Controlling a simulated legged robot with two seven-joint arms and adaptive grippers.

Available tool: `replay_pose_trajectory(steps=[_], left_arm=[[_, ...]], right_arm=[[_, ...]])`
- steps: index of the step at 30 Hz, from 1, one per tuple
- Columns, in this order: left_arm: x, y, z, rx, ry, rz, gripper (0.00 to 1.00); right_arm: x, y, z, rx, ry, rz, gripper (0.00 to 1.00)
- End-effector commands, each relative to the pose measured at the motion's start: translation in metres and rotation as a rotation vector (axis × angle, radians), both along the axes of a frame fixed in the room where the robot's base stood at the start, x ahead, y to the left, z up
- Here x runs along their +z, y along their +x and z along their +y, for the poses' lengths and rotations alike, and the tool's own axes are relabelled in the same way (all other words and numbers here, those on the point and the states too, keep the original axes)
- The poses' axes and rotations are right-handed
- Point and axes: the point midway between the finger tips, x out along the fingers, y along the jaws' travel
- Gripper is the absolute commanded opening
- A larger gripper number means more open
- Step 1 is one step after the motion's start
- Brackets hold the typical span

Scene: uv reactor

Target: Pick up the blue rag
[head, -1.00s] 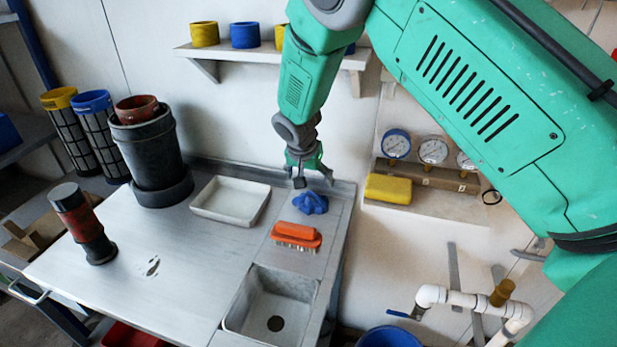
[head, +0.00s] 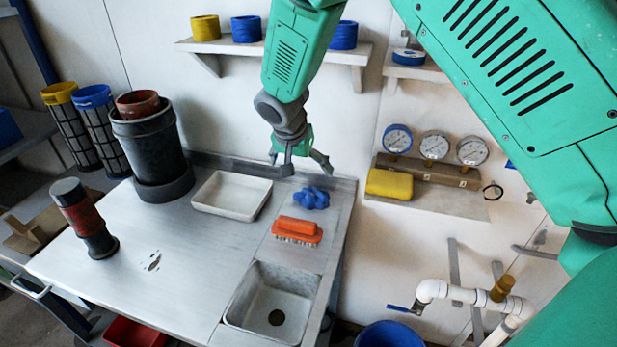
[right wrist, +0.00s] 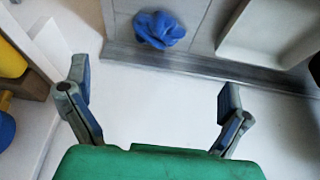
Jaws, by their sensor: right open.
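The blue rag (head: 311,198) lies crumpled on the grey worktop (head: 190,255), near its back right corner. The gripper and rag are apart. My left gripper is not in view.
An orange brush (head: 297,230) lies just in front of the rag, with a sink (head: 240,318) nearer. A white tray (head: 231,196) stands left of the rag. Gauges (head: 434,146) and a yellow block (head: 389,184) sit on a ledge to the right. A shelf (head: 345,52) hangs above.

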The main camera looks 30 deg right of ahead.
Motion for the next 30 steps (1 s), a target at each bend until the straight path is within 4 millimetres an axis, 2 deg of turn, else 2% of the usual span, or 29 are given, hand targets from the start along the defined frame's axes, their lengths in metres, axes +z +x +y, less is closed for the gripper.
replay_pose_trajectory(steps=[1, 5, 12, 16, 23, 30], left_arm=[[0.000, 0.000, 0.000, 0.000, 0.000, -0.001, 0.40], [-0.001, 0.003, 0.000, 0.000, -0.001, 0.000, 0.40], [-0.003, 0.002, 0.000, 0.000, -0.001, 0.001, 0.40], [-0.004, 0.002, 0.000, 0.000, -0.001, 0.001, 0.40], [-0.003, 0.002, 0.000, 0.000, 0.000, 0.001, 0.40], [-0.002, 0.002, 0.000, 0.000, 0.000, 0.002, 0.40]], right_arm=[[-0.014, 0.000, 0.001, -0.002, 0.004, 0.002, 1.00], [-0.034, 0.001, 0.000, -0.003, 0.008, -0.002, 1.00], [-0.077, 0.011, -0.015, -0.003, 0.007, -0.002, 1.00], [-0.094, 0.017, -0.021, -0.004, 0.007, -0.004, 1.00], [-0.108, 0.019, -0.027, -0.004, 0.007, -0.005, 1.00], [-0.140, 0.026, -0.042, -0.005, 0.008, -0.004, 1.00]])
